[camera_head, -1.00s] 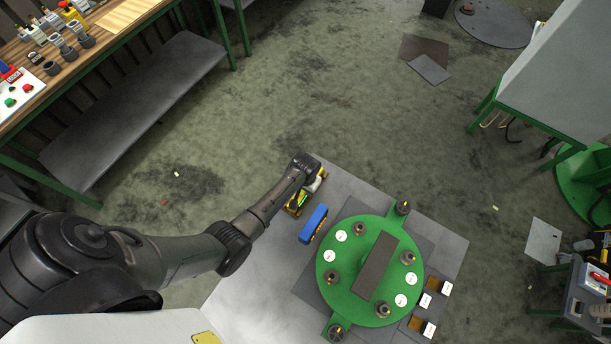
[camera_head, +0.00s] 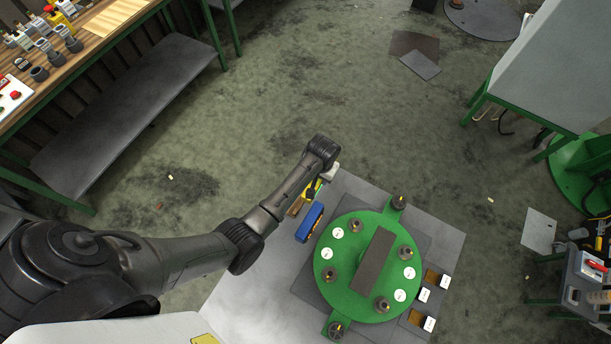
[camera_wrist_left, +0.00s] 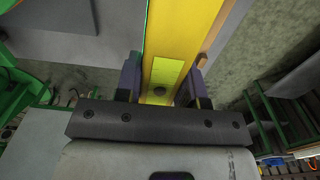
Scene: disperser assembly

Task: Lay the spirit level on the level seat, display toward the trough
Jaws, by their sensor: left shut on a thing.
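The yellow spirit level (camera_wrist_left: 185,35) is between the fingers of my left gripper (camera_wrist_left: 160,88) in the left wrist view. A lighter yellow-green panel with a dark round spot shows on its face. In the head view only a small part of the level (camera_head: 312,188) shows beside my left gripper (camera_head: 323,176), the rest hidden by the wrist. The green disc (camera_head: 340,288) carries a long dark rectangular bar or recess (camera_head: 373,262). I cannot tell which part is the level seat or the trough. My right gripper is not in view.
A blue block (camera_head: 310,222) stands between the gripper and the disc. A brown piece (camera_head: 296,206) lies beside it. Several knobs (camera_head: 405,253) rise from the disc. White-topped blocks (camera_head: 429,323) stand at the plate's right. The grey table (camera_head: 250,290) is clear at left.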

